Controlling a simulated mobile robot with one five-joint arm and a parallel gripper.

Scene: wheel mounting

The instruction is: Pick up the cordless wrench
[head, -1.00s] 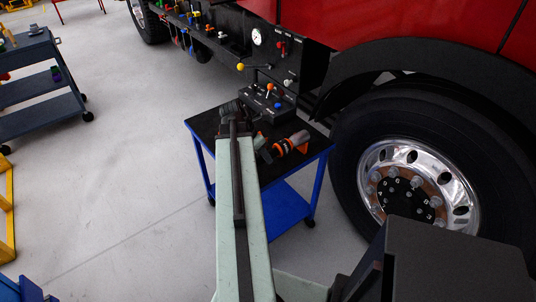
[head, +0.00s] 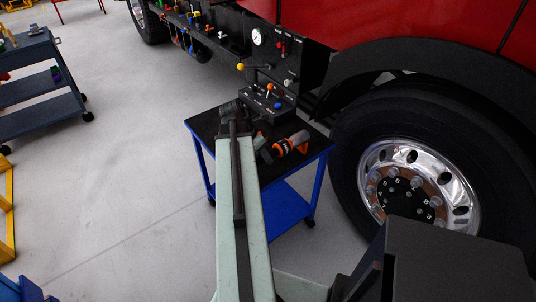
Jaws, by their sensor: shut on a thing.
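The cordless wrench (head: 287,146), with an orange and black body and a grey nose, is on the black top of the small blue cart, its nose toward the right. Its left part is hidden behind my arm. My gripper (head: 233,112) is over the cart top at the far end of my pale green arm, at the wrench's left. The fingers are small, dark and mostly hidden by the arm, and they are shut on the wrench. Whether the wrench is clear of the cart top cannot be told.
The blue cart (head: 324,149) stands beside a large truck wheel (head: 415,185) with a chrome rim. A black control box with coloured knobs (head: 268,101) is at the cart's back edge. A grey shelf cart (head: 38,92) is at the left. The floor between is clear.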

